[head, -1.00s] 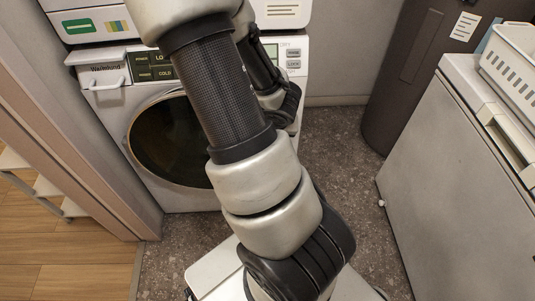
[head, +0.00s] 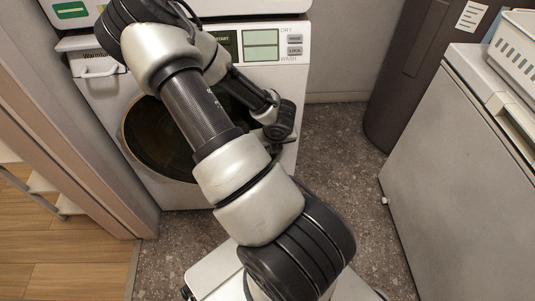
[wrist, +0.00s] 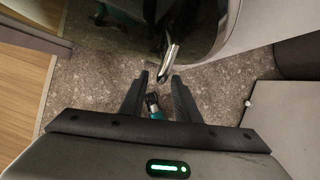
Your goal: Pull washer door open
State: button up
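The washer (head: 92,110) is a white front-loader, and its round dark-glass door (head: 150,140) looks closed. My arm covers the door's middle and upper right. In the wrist view the dark door (wrist: 120,30) with its pale rim fills the top. A silvery bar, apparently the door handle (wrist: 169,62), projects from it. My gripper (wrist: 160,76) is open, its two dark fingers apart on either side of the bar's lower end; contact cannot be made out. In the head view my wrist is at the door's right edge, and the fingers are not clear.
A wooden door frame (head: 75,140) stands close on the left. A white cabinet (head: 460,170) with a basket on top stands on the right. A dark cylinder (head: 410,70) is at the back right. Speckled floor (head: 335,145) is clear between washer and cabinet.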

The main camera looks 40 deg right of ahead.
jog(key=shift+x, duration=1.3)
grip_shut()
jog(key=shift+a, duration=0.1)
